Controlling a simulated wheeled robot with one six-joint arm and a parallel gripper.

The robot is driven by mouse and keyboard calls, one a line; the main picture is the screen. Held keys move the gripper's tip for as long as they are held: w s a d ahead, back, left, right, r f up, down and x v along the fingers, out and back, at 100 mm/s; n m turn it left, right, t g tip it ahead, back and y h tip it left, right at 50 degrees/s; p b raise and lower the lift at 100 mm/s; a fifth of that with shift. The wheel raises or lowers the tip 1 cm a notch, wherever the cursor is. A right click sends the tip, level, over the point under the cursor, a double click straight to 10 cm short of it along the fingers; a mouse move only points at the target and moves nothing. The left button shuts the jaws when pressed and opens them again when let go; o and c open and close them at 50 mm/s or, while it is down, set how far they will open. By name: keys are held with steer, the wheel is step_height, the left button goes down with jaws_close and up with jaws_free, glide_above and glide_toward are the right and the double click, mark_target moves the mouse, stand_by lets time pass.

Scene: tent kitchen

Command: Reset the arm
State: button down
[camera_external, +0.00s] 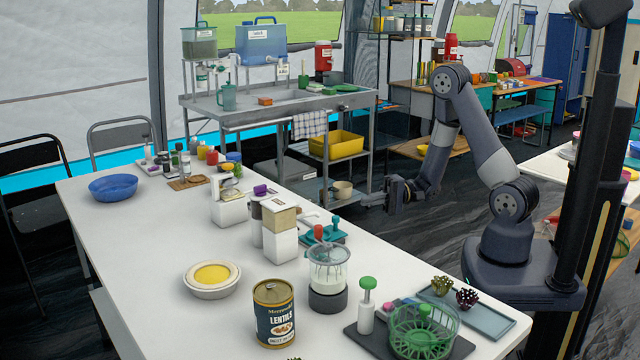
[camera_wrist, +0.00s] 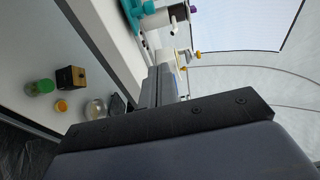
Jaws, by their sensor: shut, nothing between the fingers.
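My gripper (camera_external: 370,200) hangs in the air beside the far right edge of the white table (camera_external: 150,262). My arm is folded, with its elbow raised above the base and its forearm reaching down to the left. The jaws are shut with nothing between them. In the wrist view my gripper (camera_wrist: 163,88) points away from the camera, and the scene appears turned on its side. The fingertips look apart from any object.
The table holds a lentils can (camera_external: 274,312), a blender (camera_external: 328,275), a yellow-filled bowl (camera_external: 211,278), a blue bowl (camera_external: 113,187) and a green basket (camera_external: 423,330). A sink unit (camera_external: 290,105) with a yellow bin (camera_external: 337,144) stands behind my gripper. Dark floor lies between.

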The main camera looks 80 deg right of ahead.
steer(key=shift+w+a, duration=0.1)
steer(key=shift+w, duration=0.05)
steer(key=x, duration=0.8)
steer(key=shift+a, duration=0.1)
steer(key=a, duration=0.2)
steer(key=shift+w+a+f+b, duration=0.1)
steer(key=shift+w+a+b, duration=0.2)
steer(key=shift+w+a, duration=0.1)
steer(key=shift+s+a, duration=0.25)
steer(key=shift+a, duration=0.45)
